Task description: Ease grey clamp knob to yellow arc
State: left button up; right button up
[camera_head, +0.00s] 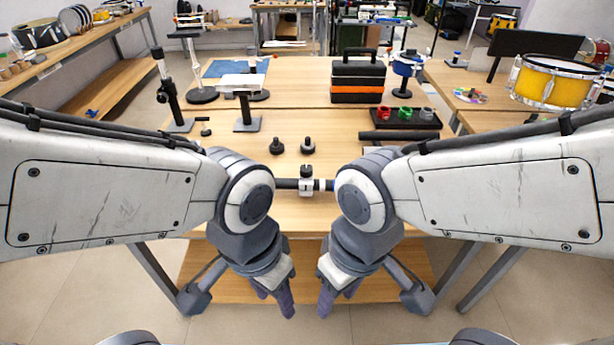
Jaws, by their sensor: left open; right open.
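A small clamp (306,186) with a pale body sits on a dark horizontal rod (287,184) near the front of the table. A dark grey knob (306,170) stands on top of it. I cannot make out a yellow arc on it at this size. My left gripper (276,296) and my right gripper (337,296) hang in front of the table's front edge, pointing down. Both are open and empty, apart from the clamp. My arms hide both ends of the rod.
Two black knobs (276,146) (308,146) stand on the wooden table (250,205) behind the rod. A dark tray (385,123) with red, green and grey pieces is at right. A black and orange case (357,80) and several stands (245,110) are farther back.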

aim_at(306, 171)
jog(key=u, duration=0.5)
jog(key=k, duration=1.15)
jog(key=u, duration=1.35)
jog(key=i, duration=1.05)
jog(key=z, duration=0.75)
jog(key=i, duration=0.7)
jog(key=z, duration=0.65)
